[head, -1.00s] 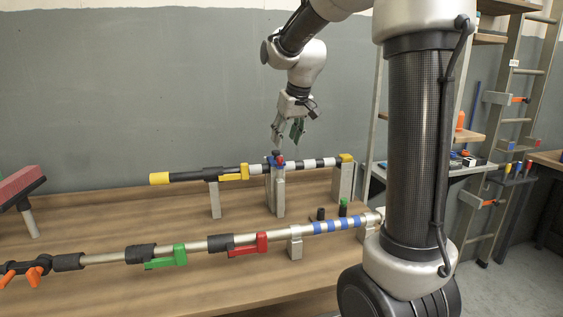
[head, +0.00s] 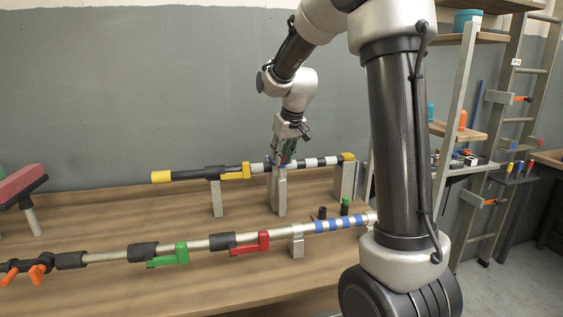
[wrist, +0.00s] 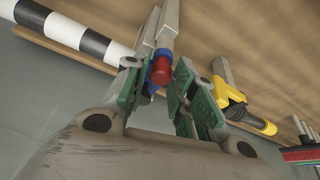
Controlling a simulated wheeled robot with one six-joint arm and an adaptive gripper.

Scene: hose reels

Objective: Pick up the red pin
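The red pin (wrist: 160,72) shows in the wrist view as a short red cylinder with a rounded end, with blue parts beside it at the top of a grey post (wrist: 167,22). My gripper (wrist: 156,85) has green-padded fingers, spread apart, with the red pin between or just beyond their tips. I cannot tell whether either pad touches it. In the head view my gripper (head: 285,154) is lowered over the top of the middle post (head: 278,190), and its fingers hide the pin.
A black-and-white striped bar (head: 318,162) runs along the back posts, with a yellow lever (head: 237,172) on its left part. A front pipe carries a green lever (head: 168,256) and a red lever (head: 250,245). Small black and green pieces (head: 344,206) stand between the rows.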

